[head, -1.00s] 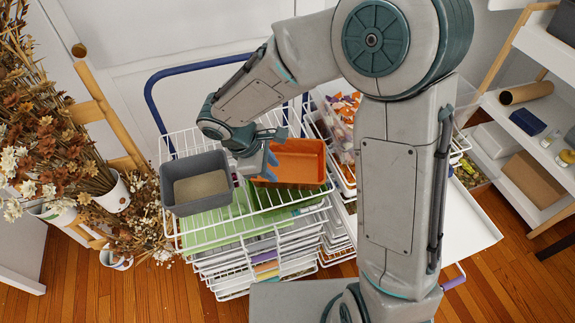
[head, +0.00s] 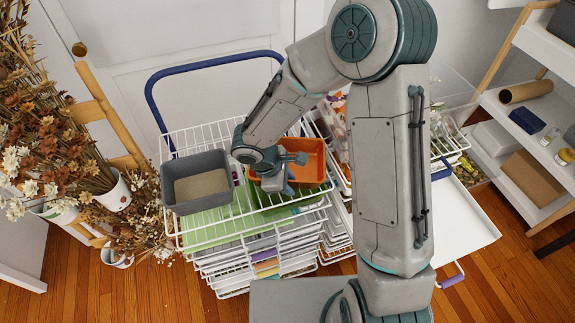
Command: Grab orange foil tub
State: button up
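The orange tub (head: 310,163) sits in the top wire basket (head: 200,236) of the cart, right of a grey tub (head: 197,181) with a tan, grainy filling.
A blue cart handle (head: 205,64) rises behind the baskets. A second basket with bagged items stands to the right, partly behind my arm. Dried flowers (head: 60,150) stand at the left. A white shelf (head: 530,175) stands at the right.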

grip_shut()
jog(key=shift+r, duration=0.1)
